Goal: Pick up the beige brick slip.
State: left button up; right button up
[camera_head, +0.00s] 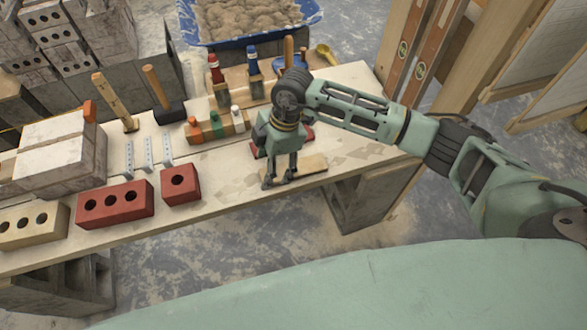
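The beige brick slip (309,166) lies flat near the front edge of the worktable (230,190). My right gripper (279,180) points down over the slip's left part, its two fingers apart. The fingers hide part of the slip, and I cannot tell whether they touch it. Red pieces show behind my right gripper, one at its right side (307,134), partly hidden. My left gripper is not in view.
Red bricks (115,204) and a beige holed brick (33,226) stand at the left by a wrapped block stack (60,155). Hammers, colored bottles and brushes are behind. A blue mortar tub (187,28) is at the back. The table's right end is clear.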

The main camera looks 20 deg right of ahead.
jog(key=d+h, duration=0.1)
jog(key=d, duration=0.1)
jog(key=w+d+m+h, duration=0.1)
jog(key=d, duration=0.2)
jog(key=w+d+h, duration=0.1)
jog(key=d, duration=0.1)
jog(key=shift+d+f+m, duration=0.15)
jog(key=shift+f+m, duration=0.05)
jog(key=shift+m, duration=0.1)
jog(key=f, duration=0.7)
jog(key=shift+w+a+f, duration=0.15)
jog(key=shift+w+a, duration=0.05)
jog(key=shift+w, duration=0.05)
jog(key=c, duration=1.6)
